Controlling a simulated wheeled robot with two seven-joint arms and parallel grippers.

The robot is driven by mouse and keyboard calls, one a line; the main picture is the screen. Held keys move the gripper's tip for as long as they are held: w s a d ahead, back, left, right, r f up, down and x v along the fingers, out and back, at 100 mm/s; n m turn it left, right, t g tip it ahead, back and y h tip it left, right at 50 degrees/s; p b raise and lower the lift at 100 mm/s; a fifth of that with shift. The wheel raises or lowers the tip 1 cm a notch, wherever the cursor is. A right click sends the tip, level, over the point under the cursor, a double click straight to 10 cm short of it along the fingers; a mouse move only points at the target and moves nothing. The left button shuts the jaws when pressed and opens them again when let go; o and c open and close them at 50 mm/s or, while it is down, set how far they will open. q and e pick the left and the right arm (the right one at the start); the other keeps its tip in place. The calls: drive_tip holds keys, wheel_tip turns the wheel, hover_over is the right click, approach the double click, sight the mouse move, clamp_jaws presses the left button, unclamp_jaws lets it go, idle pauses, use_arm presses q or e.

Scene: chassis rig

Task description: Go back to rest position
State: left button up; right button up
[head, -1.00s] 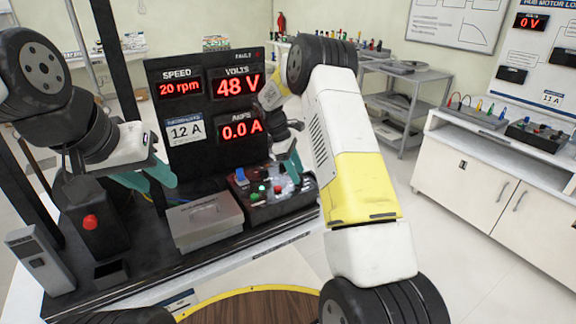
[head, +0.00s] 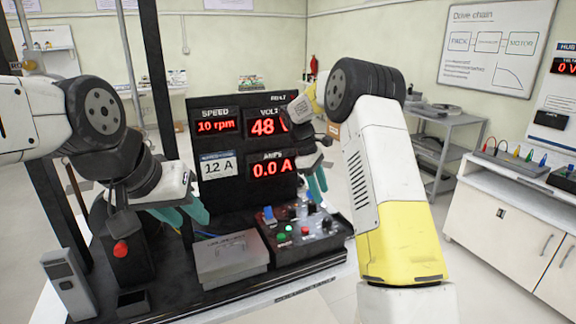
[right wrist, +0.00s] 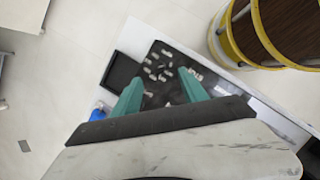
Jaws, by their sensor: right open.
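My left gripper (head: 190,222) hangs with teal fingers at the left, in front of the dark stand and left of the display panel; whether its fingers are parted is unclear. My right gripper (head: 317,185) has teal fingers over the right side of the control box (head: 310,246), beside the display panel's right edge. In the right wrist view its fingers (right wrist: 160,90) are spread apart with nothing between them. The display panel (head: 242,190) reads 10 rpm, 12 A and 0.0 A; its volts reading is partly covered by my right arm.
A grey lidded box (head: 232,262) and a red button on a black housing (head: 128,268) stand on the bench. A white cabinet (head: 500,225) and a grey shelf (head: 440,150) are at the right. A round yellow-rimmed wooden top (right wrist: 285,30) shows in the right wrist view.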

drive_tip(key=s+r+m+t+y, duration=0.35)
drive_tip(key=s+r+m, duration=0.25)
drive_tip(key=s+r, duration=0.95)
drive_tip(key=s+a+m+t+y, duration=0.1)
drive_tip(key=s+m+t, duration=0.3)
drive_tip(key=s, duration=1.4)
drive_tip(key=shift+a+m+y, duration=0.2)
drive_tip(key=shift+m+y, duration=0.45)
drive_tip(key=shift+m, duration=0.25)
drive_tip(key=shift+f, duration=0.1)
